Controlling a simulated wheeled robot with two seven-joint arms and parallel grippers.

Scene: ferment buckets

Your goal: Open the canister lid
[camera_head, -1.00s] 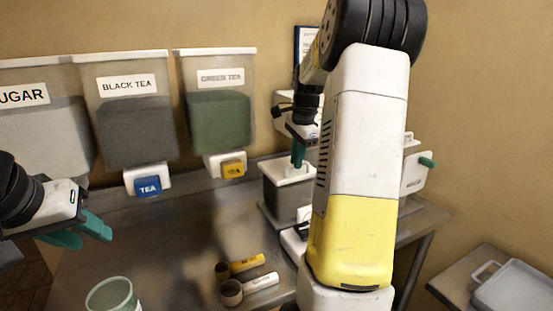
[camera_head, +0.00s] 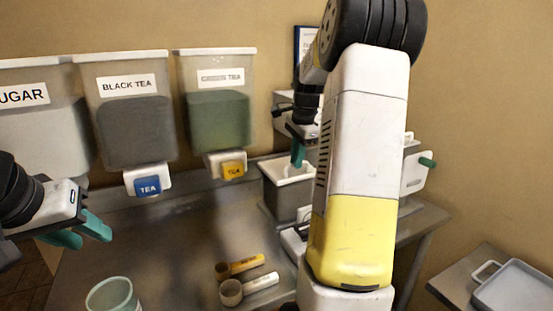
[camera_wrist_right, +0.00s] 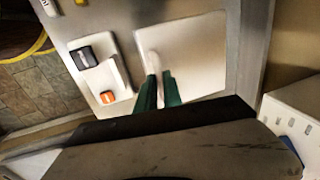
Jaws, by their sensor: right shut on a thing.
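The grey canister (camera_head: 283,201) stands on the metal counter, partly behind my right arm in the head view. Its white square lid (camera_wrist_right: 205,55) fills the upper middle of the right wrist view. My right gripper (camera_head: 298,155) points down at the lid. Its green fingers are shut on the lid's pale handle (camera_wrist_right: 153,62). The lid appears to be on the canister's top; I cannot tell whether there is a gap under it. My left gripper (camera_head: 83,236) is open and empty at the left, apart from the canister.
Sugar, black tea (camera_head: 130,120) and green tea (camera_head: 219,115) dispensers line the wall. Two scoops (camera_head: 245,279) and a pale green cup (camera_head: 112,296) are at the counter's front. A tray (camera_head: 513,287) sits on a side table at the right. The counter's middle is clear.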

